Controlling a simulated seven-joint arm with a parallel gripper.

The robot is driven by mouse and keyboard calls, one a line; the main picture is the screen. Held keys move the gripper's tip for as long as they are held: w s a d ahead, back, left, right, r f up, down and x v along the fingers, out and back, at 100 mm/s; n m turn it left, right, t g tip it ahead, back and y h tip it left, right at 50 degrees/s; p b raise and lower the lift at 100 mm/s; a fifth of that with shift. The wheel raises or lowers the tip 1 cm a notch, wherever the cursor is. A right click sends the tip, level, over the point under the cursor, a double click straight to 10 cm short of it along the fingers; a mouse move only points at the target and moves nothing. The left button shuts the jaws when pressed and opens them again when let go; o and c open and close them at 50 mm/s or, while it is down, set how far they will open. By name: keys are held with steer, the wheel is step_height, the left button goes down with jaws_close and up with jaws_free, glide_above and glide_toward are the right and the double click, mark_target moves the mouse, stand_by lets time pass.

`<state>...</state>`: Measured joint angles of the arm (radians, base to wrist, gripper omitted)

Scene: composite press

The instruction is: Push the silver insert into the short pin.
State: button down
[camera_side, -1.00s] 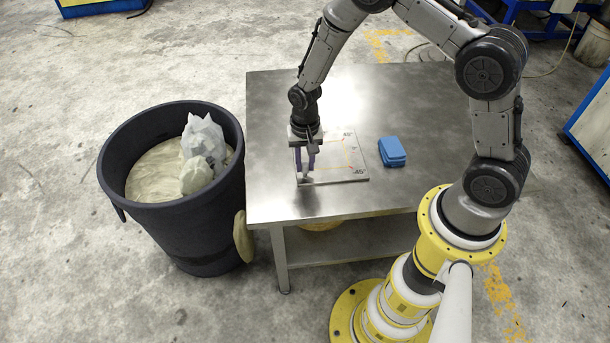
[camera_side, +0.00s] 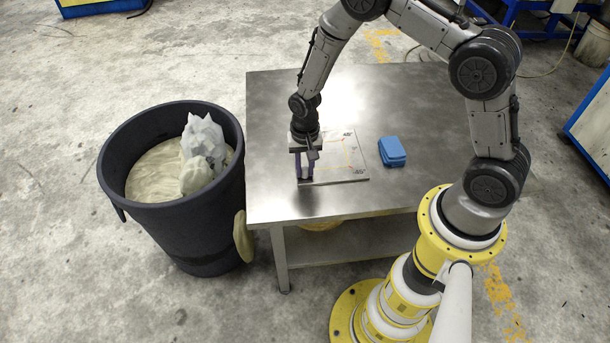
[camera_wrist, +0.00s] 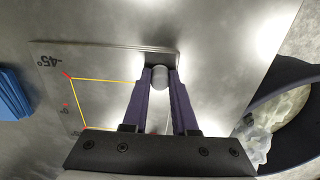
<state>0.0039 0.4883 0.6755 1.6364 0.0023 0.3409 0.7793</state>
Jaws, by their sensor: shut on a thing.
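My gripper (camera_side: 306,178) is over the left end of a thin metal plate (camera_side: 345,168) on the table. In the wrist view its two dark purple fingers (camera_wrist: 160,85) are closed on a small grey cylinder (camera_wrist: 160,75), which I take to be the silver insert. The cylinder is at the plate's edge. The short pin cannot be made out; the fingers and the cylinder may hide it. The plate also shows in the wrist view (camera_wrist: 105,60), with yellow lines, red marks and angle labels such as -45°.
A blue block (camera_side: 392,152) lies on the metal table (camera_side: 420,110), right of the plate; it also shows in the wrist view (camera_wrist: 12,95). A dark bin (camera_side: 185,225) with pale waste stands left of the table. The back of the table is clear.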

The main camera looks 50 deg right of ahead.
steer(key=shift+f, duration=0.1)
stand_by(0.6)
steer(key=c, duration=0.6)
jaws_free()
step_height(320, 180, up, 24)
steer(key=t, duration=0.3)
steer(key=s+r+n+t, duration=0.2)
steer(key=s+r, duration=0.4)
steer(key=r, duration=0.5)
steer(key=s+n, duration=0.2)
steer(key=s, duration=0.3)
steer(key=s+n, duration=0.2)
steer(key=s, duration=0.4)
steer(key=s+n, duration=0.3)
steer(key=s, duration=0.2)
steer(key=shift+s+f+t, duration=0.1)
steer(key=shift+s+t, duration=0.2)
steer(key=shift+s, duration=0.1)
